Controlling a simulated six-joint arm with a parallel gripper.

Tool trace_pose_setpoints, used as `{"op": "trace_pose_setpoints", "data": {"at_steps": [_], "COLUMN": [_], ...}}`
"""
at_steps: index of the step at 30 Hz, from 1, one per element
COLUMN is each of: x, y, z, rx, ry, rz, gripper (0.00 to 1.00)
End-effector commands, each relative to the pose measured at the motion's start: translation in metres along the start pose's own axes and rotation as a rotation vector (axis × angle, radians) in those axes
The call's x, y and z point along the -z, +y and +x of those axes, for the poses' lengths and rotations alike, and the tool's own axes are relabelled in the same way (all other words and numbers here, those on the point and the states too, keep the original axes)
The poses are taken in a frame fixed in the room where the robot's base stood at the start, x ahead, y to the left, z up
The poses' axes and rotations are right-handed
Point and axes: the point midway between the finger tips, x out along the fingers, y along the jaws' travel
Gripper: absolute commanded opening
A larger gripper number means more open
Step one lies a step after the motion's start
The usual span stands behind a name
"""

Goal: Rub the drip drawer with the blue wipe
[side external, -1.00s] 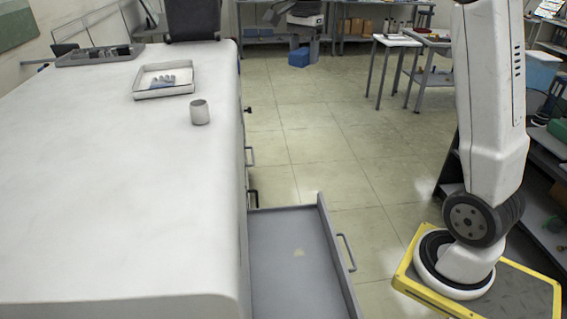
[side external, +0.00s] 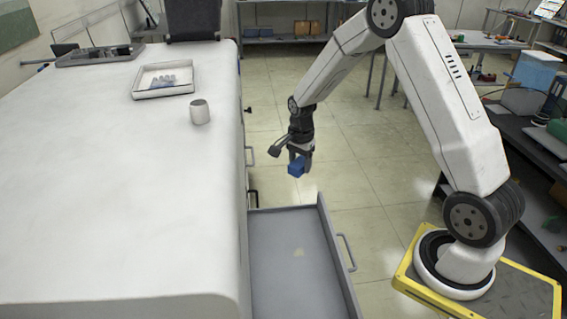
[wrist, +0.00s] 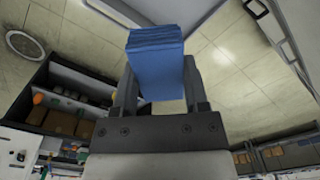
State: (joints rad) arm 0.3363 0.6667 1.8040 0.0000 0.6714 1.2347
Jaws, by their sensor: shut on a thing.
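The blue wipe (side external: 297,167) is a small folded blue block. My gripper (side external: 300,160) is shut on it and holds it in the air beyond the far end of the open drawer. In the wrist view the wipe (wrist: 156,65) sits between the two fingers of my gripper (wrist: 158,90). The drip drawer (side external: 275,225) is grey, pulled out from the right side of the white bench. A small pale tan spot (side external: 299,252) shows on its floor. The wipe and the drawer are apart.
The white bench top (side external: 110,220) carries a small grey cup (side external: 200,112) near its right edge, a white tray (side external: 163,92) with a glove-like item, and a dark grey tray (side external: 98,56). The drawer's handle (side external: 346,252) sticks out to the right. The drawer holds no objects.

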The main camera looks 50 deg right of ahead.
Motion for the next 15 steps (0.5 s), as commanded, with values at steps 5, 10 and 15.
{"op": "trace_pose_setpoints", "data": {"at_steps": [5, 10, 15], "x": [0.000, 0.000, 0.000], "y": [0.001, 0.001, 0.001], "z": [0.048, 0.087, 0.126], "rx": [-0.004, -0.004, -0.004], "ry": [-0.001, -0.001, -0.001], "rz": [0.000, 0.000, 0.000], "gripper": [0.10, 0.10, 0.10]}}
